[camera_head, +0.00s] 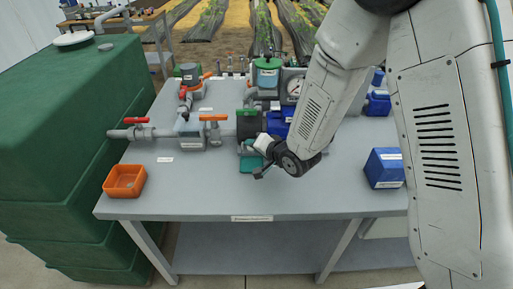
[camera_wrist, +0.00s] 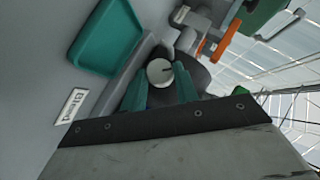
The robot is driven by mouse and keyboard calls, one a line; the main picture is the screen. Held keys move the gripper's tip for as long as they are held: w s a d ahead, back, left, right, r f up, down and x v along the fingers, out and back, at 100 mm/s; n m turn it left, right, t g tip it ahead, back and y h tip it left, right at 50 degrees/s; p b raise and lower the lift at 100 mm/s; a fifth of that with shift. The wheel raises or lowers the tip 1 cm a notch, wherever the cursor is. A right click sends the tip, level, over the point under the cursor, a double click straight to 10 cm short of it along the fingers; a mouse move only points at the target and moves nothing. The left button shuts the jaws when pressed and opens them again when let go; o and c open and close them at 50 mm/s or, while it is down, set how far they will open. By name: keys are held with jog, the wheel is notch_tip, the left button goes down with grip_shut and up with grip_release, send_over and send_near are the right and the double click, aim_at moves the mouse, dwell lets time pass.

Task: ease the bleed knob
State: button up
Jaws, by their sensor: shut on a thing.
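The bleed knob (camera_wrist: 160,72) shows in the wrist view as a small, pale round cap with a dark mark on its face. My gripper (camera_wrist: 161,88) has its two teal fingers on either side of the knob and is shut on it. A label reading "Bleed" (camera_wrist: 70,105) is on the surface to the left in the wrist view. In the head view my gripper (camera_head: 260,157) is at the front of the pump (camera_head: 249,124), and I cannot make out the knob there.
A teal tray (camera_wrist: 105,38) lies close to my gripper. An orange-handled valve (camera_head: 213,119) stands on the pipe to the left. An orange bin (camera_head: 125,181) and a blue box (camera_head: 384,168) stand on the grey bench (camera_head: 205,199). The bench's front strip is clear.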

jog(key=n+h, duration=0.1)
jog(key=h, duration=0.2)
jog(key=n+g+h, duration=0.1)
jog(key=shift+a+r+n+h, duration=0.25)
jog(key=shift+a+n+h, duration=0.05)
jog(key=shift+a, duration=0.05)
dwell(0.4)
jog(key=o, duration=1)
jog(key=v, duration=0.7)
jog(key=shift+s+r, duration=0.3)
